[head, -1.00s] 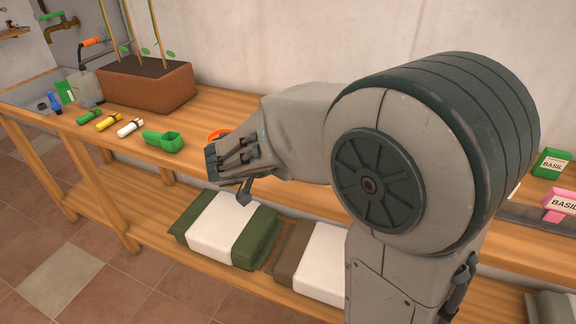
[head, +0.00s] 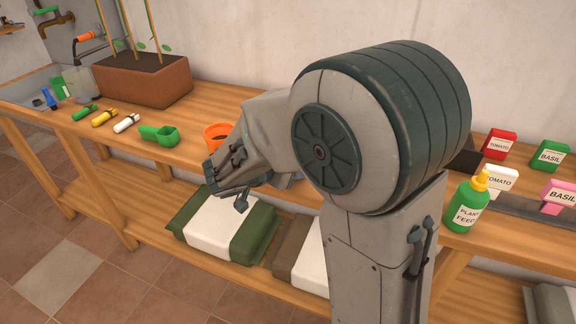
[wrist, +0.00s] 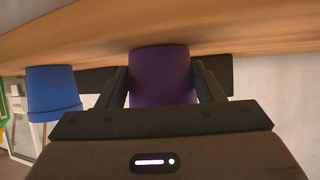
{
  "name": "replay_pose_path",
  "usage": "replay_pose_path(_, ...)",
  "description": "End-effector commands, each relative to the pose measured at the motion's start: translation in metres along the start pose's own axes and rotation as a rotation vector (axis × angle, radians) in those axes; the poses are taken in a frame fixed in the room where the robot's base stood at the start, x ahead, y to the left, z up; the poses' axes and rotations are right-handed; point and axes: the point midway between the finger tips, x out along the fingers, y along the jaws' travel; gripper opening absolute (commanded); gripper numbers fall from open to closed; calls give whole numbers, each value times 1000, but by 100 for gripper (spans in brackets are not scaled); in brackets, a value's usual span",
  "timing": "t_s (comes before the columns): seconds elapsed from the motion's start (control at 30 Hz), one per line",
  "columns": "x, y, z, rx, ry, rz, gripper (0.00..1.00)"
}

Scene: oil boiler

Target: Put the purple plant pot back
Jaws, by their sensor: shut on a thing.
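The purple plant pot (wrist: 160,76) is in the middle of the wrist view, between the two dark fingers of my gripper (wrist: 163,82). My gripper is shut on it. The end of the pot at the top of the picture is close to a wooden surface (wrist: 225,32); I cannot tell whether they touch. A blue pot (wrist: 53,92) is left of my gripper in the wrist view, apart from it. In the head view the purple pot cannot be seen, and my arm covers the middle of the bench.
On the wooden bench (head: 72,148) are an orange pot (head: 216,134), a green scoop (head: 162,135), a brown planter (head: 143,82), a green plant feed bottle (head: 466,205) and seed packets (head: 498,143). Bags (head: 222,226) lie on the lower shelf.

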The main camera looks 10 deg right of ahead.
Motion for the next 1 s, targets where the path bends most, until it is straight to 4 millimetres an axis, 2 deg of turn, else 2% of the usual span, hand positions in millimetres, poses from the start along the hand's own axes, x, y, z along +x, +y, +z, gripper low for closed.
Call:
replay_pose_path(0.03, 1, 0, 2, 1, 0, 0, 33)
replay_pose_path(0.07, 0, 0, 1, 0, 0, 0, 66)
replay_pose_path(0.1, 0, 0, 0, 0, 0, 0, 77)
replay_pose_path(0.13, 0, 0, 0, 0, 0, 0, 83)
replay_pose_path(0.6, -4, 0, -6, -2, 0, 0, 83)
replay_pose_path(1.0, -91, -1, -3, 1, 1, -4, 83)
